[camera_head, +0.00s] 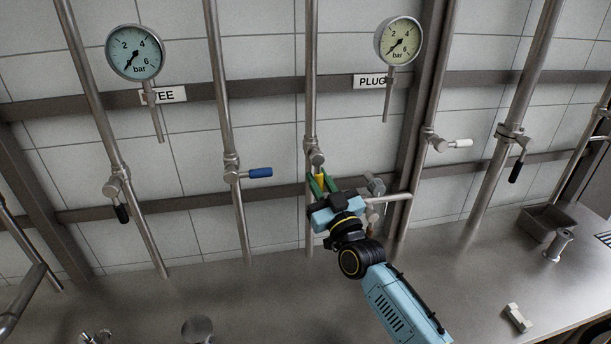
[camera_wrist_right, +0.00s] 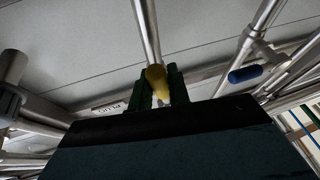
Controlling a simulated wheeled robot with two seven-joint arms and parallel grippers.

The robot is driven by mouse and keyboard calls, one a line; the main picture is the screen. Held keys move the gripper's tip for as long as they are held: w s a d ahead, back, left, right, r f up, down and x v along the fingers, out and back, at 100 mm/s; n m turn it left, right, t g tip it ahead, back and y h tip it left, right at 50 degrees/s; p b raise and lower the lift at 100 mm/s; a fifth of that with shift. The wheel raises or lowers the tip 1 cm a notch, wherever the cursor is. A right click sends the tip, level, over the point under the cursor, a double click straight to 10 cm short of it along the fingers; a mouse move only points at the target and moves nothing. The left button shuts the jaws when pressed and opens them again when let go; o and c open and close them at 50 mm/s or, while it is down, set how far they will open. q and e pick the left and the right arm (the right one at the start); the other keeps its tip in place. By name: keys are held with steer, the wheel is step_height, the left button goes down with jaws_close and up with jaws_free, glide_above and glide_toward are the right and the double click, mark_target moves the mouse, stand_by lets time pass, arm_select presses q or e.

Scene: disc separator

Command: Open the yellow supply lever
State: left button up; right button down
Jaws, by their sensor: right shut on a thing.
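The yellow supply lever (camera_head: 320,181) is on a valve (camera_head: 315,158) on the middle vertical steel pipe in the head view. The lever points down toward my gripper, and only a small part of its yellow grip shows. My right gripper (camera_head: 321,184) has its two green fingers on either side of the lever and is shut on it. In the right wrist view the yellow lever (camera_wrist_right: 157,78) sits between the dark fingers (camera_wrist_right: 160,88), its lower end partly hidden by the gripper body. My left gripper is not in view.
A blue lever (camera_head: 260,173) is on the pipe to the left, a black one (camera_head: 122,213) farther left. A white lever (camera_head: 462,143) and another black lever (camera_head: 515,171) are to the right. A horizontal pipe stub (camera_head: 398,197) lies close right of my gripper. Two gauges hang above.

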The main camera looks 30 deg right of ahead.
steer(key=shift+w+a+m+h, duration=0.1)
steer(key=shift+a+m+h, duration=0.25)
steer(key=shift+m+h, duration=0.4)
steer(key=shift+m, duration=0.25)
steer(key=c, duration=1.3)
jaws_free()
steer(key=b+v, duration=0.1)
steer(key=v, duration=1.2)
steer(key=shift+f, duration=0.2)
